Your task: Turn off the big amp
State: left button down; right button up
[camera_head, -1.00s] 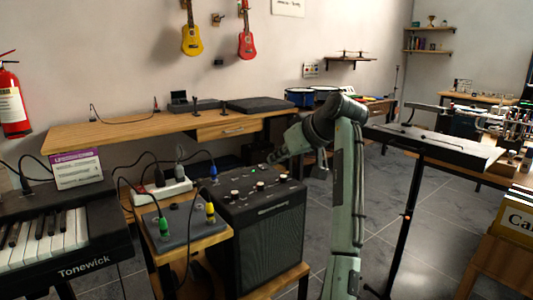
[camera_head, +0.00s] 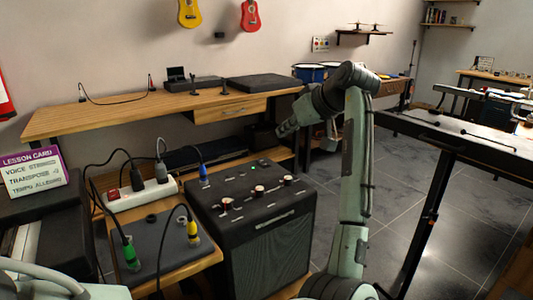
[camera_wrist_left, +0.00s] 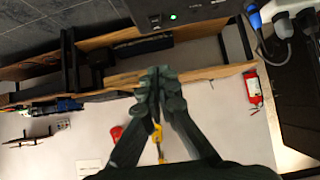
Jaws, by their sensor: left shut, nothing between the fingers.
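The big black amp (camera_head: 265,255) stands on a low wooden stand, front grille facing me. My right gripper is not in view.
A white power strip (camera_head: 142,194) with plugs and a pedal board (camera_head: 160,238) with cables stand left of the amp. A wooden desk (camera_head: 110,117) runs behind. A black stand (camera_head: 425,215) is at the right. Floor between is open.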

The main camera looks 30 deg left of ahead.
pick_arm(q)
send_over(266, 164)
jog(key=f, duration=0.6)
jog(key=shift+s+d+p, duration=0.2)
jog(key=shift+d+p, duration=0.15)
jog(key=shift+p, duration=0.05)
jog(key=f, duration=0.3)
jog(key=shift+w+a+f, duration=0.15)
jog(key=shift+a, duration=0.1)
jog(key=shift+f, duration=0.45)
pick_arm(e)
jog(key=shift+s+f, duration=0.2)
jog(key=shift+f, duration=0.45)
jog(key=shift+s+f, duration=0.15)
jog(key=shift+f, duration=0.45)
